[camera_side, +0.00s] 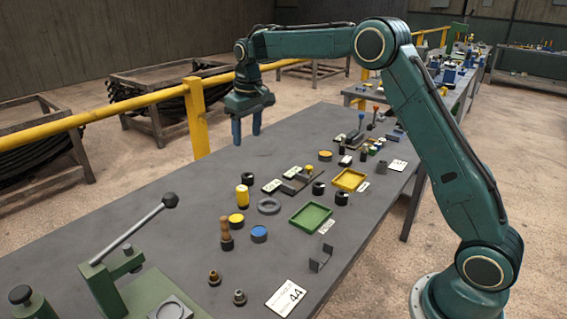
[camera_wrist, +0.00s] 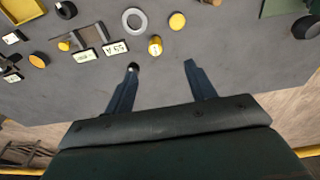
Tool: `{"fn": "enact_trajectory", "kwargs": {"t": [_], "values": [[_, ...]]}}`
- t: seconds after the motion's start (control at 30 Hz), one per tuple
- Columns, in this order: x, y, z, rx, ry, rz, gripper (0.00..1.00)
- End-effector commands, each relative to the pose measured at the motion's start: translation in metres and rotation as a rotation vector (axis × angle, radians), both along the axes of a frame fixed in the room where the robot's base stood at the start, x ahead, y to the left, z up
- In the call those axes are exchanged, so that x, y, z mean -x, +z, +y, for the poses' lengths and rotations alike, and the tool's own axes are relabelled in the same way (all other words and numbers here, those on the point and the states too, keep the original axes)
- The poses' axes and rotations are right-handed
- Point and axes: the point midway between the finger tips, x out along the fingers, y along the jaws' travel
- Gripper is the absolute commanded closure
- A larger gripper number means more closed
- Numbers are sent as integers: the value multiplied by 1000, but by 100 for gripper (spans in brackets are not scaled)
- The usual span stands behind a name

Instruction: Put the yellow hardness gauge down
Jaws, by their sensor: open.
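A yellow cylinder with a dark base, which looks like the yellow hardness gauge (camera_side: 242,197), stands on the grey table. It also shows in the wrist view (camera_wrist: 155,46), beyond the fingertips and roughly between their lines. My gripper (camera_side: 247,142) hangs over the far side of the table with its blue fingers pointing down. In the wrist view its fingers (camera_wrist: 161,66) are spread apart with nothing held between them. The gauge is clear of both fingers. A small dark round spot shows at the left fingertip; I cannot tell what it is.
A grey ring (camera_side: 269,206) and a yellow-topped puck (camera_side: 236,220) are near the gauge. Green (camera_side: 311,217) and yellow (camera_side: 349,180) trays lie to the right. A green lever press (camera_side: 125,285) stands front left. The table's far-left part is bare.

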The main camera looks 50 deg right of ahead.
Motion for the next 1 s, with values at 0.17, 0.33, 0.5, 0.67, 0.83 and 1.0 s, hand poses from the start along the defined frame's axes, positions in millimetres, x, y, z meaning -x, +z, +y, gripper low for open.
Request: {"fn": "enact_trajectory", "kwargs": {"t": [0.17,0.33,0.5,0.67,0.83,1.0], "values": [[37,38,10,3,0,-44,45],[75,65,19,4,1,-84,45],[116,86,27,5,1,-124,45],[156,99,34,5,0,-161,45],[200,106,41,4,2,-199,45],[244,106,47,3,1,-240,45]]}}
